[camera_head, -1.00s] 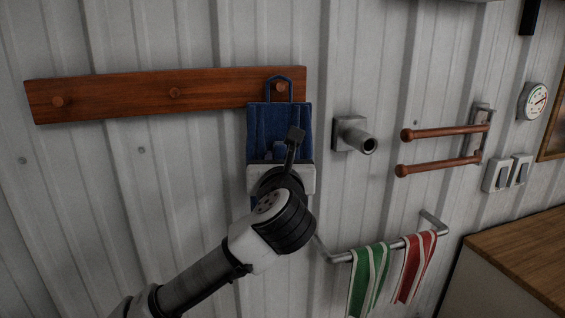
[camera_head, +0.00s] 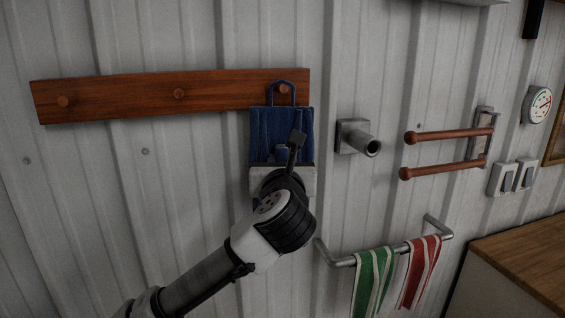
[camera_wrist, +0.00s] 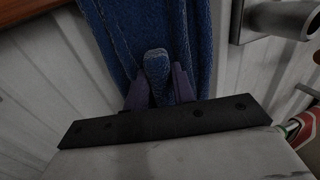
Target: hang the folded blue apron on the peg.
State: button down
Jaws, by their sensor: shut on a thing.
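The folded blue apron (camera_head: 268,132) hangs upright in front of the right end of the wooden peg rail (camera_head: 130,100). Its stiff-looking blue loop (camera_head: 281,83) stands above it and frames the right-hand peg (camera_head: 284,89). I cannot tell whether the loop is over the peg or only in front of it. My gripper (camera_head: 281,156) is at the apron's lower front, seen from behind. In the wrist view my gripper (camera_wrist: 159,88) is shut on a bunched fold of the apron (camera_wrist: 150,25). The apron's lower part is hidden by my gripper.
A grey metal wall stub (camera_head: 358,138) juts out close right of the apron. Farther right are two wooden rods (camera_head: 445,136). Below, a metal bar (camera_head: 343,262) holds a green-striped towel (camera_head: 372,280) and a red-striped towel (camera_head: 418,272).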

jog(key=c, duration=1.1)
grip_release()
jog(key=shift+w+a+f, duration=0.15)
jog(key=shift+w+f, duration=0.1)
jog(key=shift+f, duration=0.05)
jog(key=shift+s+r, duration=0.15)
